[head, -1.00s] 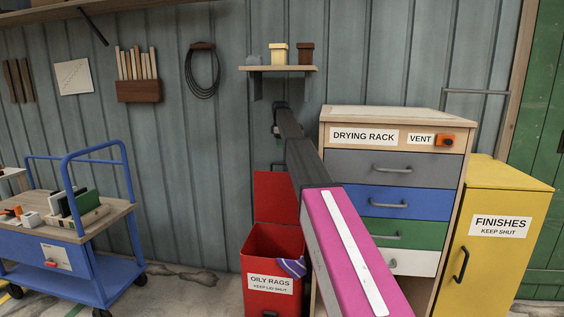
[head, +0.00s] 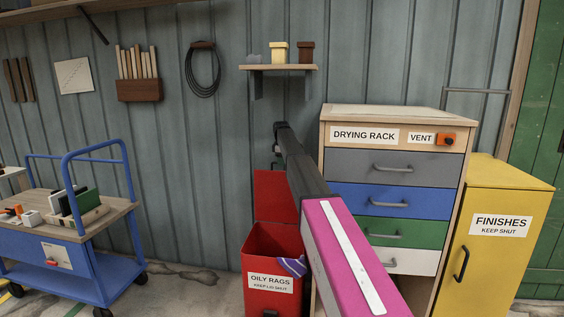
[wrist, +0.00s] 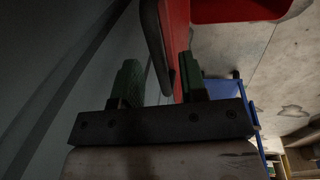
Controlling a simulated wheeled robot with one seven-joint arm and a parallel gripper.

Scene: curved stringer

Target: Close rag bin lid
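The red rag bin (head: 271,250), labelled OILY RAGS, stands on the floor at the lower middle of the head view. Its red lid (head: 274,195) is open, standing upright at the back near the wall. A purple striped rag (head: 293,266) hangs over the bin's right front rim. My arm reaches over the bin's right side, its far end above the lid. In the wrist view my gripper (wrist: 160,76) is open, its green fingers apart. The lid's edge (wrist: 156,45) shows in line with the gap between them; I cannot tell whether they touch it.
The drying rack (head: 395,170) stands right of the bin, close to my arm, with a yellow finishes cabinet (head: 495,235) beyond it. A small shelf (head: 278,68) is on the wall above. A blue cart (head: 65,255) is at the left, with clear floor between it and the bin.

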